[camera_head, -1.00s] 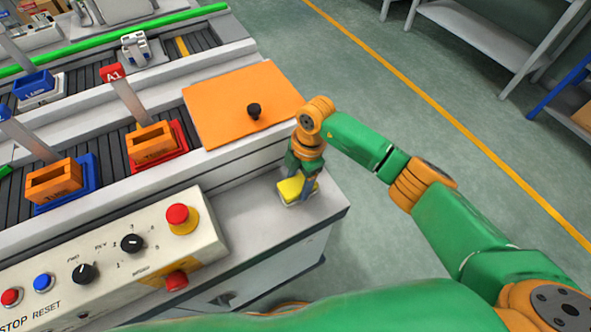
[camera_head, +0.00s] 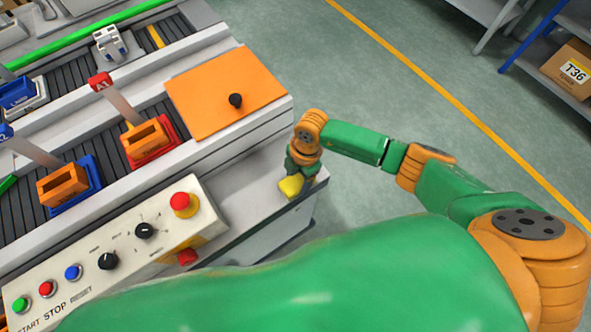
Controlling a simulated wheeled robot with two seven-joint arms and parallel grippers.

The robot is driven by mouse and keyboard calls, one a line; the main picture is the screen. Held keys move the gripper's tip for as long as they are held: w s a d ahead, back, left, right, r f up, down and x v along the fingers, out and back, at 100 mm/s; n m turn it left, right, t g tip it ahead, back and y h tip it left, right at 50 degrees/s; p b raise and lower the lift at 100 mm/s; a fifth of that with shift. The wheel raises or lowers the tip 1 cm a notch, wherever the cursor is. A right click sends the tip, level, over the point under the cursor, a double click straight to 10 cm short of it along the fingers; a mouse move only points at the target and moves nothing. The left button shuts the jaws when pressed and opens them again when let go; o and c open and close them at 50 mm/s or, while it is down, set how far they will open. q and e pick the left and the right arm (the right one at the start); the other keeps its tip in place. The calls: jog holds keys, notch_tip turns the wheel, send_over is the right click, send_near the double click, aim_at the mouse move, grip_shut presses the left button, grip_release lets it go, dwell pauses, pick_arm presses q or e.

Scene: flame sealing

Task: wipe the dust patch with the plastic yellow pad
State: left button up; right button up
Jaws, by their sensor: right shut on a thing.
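The yellow pad (camera_head: 291,186) is near the right end of the light grey ledge (camera_head: 248,213), in front of the orange plate. My right gripper (camera_head: 297,176) is shut on the pad from above, and its fingers partly hide it. The pad is low, at or just above the ledge; I cannot tell if it touches. No dust patch can be made out in this view. My left gripper is not in view.
An orange plate with a black knob (camera_head: 236,100) lies behind the ledge. A control box (camera_head: 120,255) with buttons, dials and a red emergency stop stands left. Orange blocks sit in blue and red trays on the conveyor.

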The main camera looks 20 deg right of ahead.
aim_at(268, 160)
jog(key=shift+s+a+f, duration=0.1)
jog(key=shift+s+a, duration=0.2)
jog(key=shift+a, duration=0.45)
jog(key=shift+w+a+f, duration=0.15)
jog(key=w+b, duration=0.1)
jog(key=w+a+b, duration=0.1)
jog(key=w+b, duration=0.1)
jog(key=shift+w+a+b, duration=0.1)
jog(key=shift+w+b, duration=0.1)
jog(key=shift+b, duration=0.1)
jog(key=w+b, duration=0.1)
jog(key=b, duration=0.1)
jog(key=w+a+b, duration=0.1)
jog(key=w+b, duration=0.1)
jog(key=shift+w, duration=0.2)
jog(key=shift+w+a+r, duration=0.15)
jog(key=shift+r, duration=0.1)
jog(key=w+b, duration=0.1)
jog(key=b, duration=0.1)
jog(key=w+b, duration=0.1)
jog(key=b, duration=0.1)
jog(key=w+a+b, duration=0.1)
jog(key=b, duration=0.2)
jog(key=shift+f, duration=0.35)
jog(key=shift+w+a+r+b, duration=0.1)
jog(key=shift+b, duration=0.25)
jog(key=shift+r, duration=0.25)
